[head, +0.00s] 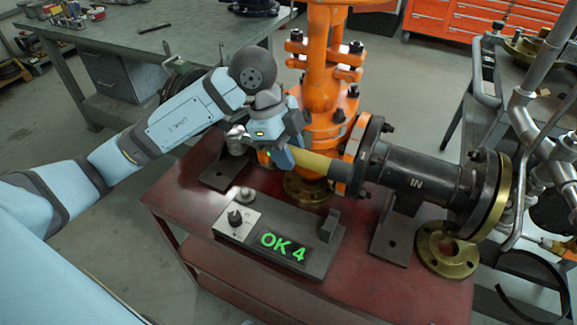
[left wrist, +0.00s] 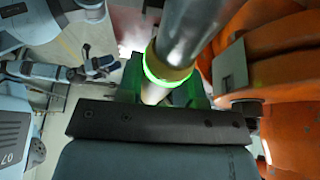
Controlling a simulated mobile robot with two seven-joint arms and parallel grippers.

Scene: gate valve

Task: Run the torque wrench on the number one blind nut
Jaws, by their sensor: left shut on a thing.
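My left gripper (head: 283,152) is shut on the torque wrench, at the left side of the orange gate valve (head: 327,75). The wrench's yellow body (head: 312,163) points right toward the flange joint (head: 362,155). Its dark end is at the flange's lower edge; I cannot tell whether it sits on a nut. The wrist view shows the wrench (left wrist: 170,68) as a metal cylinder with a yellow band and a green glowing ring between the fingers. The number one blind nut cannot be made out. What looks like my right gripper (left wrist: 98,64) is small in the wrist view, its jaws unclear.
A controller (head: 285,247) reading "OK 4" lies on the red table (head: 190,225) below the wrench. A dark pipe spool (head: 415,172) marked "IN" extends right. A grey workbench (head: 130,38) stands behind left.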

